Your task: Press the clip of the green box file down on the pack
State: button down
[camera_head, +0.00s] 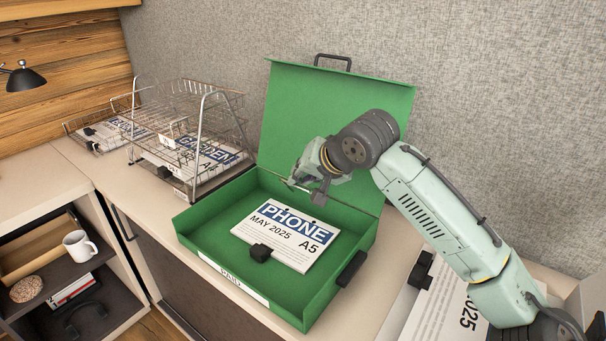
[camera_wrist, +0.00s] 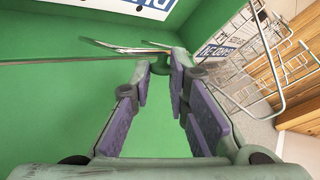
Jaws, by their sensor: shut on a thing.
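The green box file (camera_head: 340,110) stands open on the counter, its lid leaning up at the back. A pack of papers headed PHONE (camera_head: 285,236) lies flat inside it, with a black binder clip on its front edge. The pack's edge also shows at the top of the wrist view (camera_wrist: 118,6). The box file's thin metal clip (camera_wrist: 128,47) shows in the wrist view; a small part shows in the head view (camera_head: 297,187), raised above the floor behind the pack. My gripper (camera_wrist: 164,66) is shut on the clip; its fingertips partly hide it. The gripper (camera_head: 312,188) hangs over the box's rear.
A wire tray rack (camera_head: 203,125) with paper packs stands left of the box. Another pack (camera_head: 440,305) lies to the right under my arm. A shelf unit (camera_head: 105,270) with a white mug (camera_head: 80,246) is at the left. The box's front wall carries a label.

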jog(key=shift+f, duration=0.45)
jog(key=c, duration=2)
grip_release()
jog(key=shift+o, duration=1)
jog(key=shift+w, duration=0.1)
jog(key=shift+r, duration=0.2)
notch_tip(320, 180, up, 10)
jog(key=shift+f, duration=0.15)
